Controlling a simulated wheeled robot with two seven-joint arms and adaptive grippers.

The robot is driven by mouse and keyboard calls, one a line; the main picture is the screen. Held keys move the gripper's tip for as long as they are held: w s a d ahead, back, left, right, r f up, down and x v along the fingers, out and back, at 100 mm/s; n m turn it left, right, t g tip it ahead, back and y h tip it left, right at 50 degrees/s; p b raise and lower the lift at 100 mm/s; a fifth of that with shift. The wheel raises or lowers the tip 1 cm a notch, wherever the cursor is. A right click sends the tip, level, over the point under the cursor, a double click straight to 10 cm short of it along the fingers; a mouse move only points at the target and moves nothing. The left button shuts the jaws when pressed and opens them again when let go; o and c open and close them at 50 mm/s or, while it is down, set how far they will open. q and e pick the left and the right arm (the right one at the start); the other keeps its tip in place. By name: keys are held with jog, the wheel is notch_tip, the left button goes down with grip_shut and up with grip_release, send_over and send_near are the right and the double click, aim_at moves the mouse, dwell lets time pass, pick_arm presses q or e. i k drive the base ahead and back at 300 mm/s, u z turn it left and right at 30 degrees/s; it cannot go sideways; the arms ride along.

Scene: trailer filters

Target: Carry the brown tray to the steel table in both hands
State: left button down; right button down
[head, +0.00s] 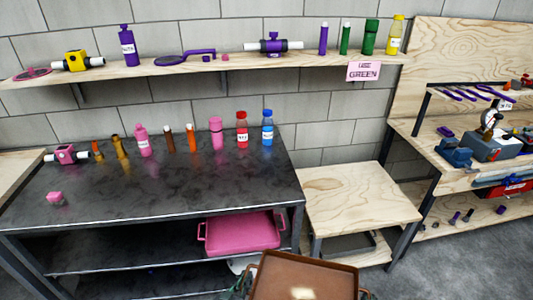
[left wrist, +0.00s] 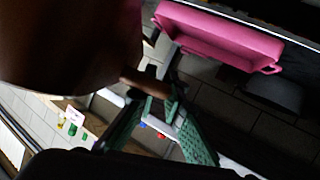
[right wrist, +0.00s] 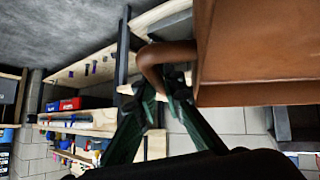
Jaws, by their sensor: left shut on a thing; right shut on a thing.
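The brown tray (head: 305,278) is at the bottom of the head view, held up in front of me and cut off by the lower edge. My left gripper (head: 240,284) is at its left side; in the left wrist view its green fingers (left wrist: 160,100) are shut on the tray's handle (left wrist: 145,84). My right gripper (right wrist: 163,92) is shut on the curved handle (right wrist: 155,62) at the other side; only a sliver of it shows in the head view. The steel table (head: 200,180) is the dark-topped one ahead and left; the tray is apart from it, near its right front corner.
Several bottles and tubes line the table's back, with a pink bottle (head: 142,140) among them. A pink tray (head: 240,233) sits on the shelf below. A low wooden table (head: 360,198) stands to the right.

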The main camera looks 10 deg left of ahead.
aim_at(167, 184)
jog(key=u, duration=1.1)
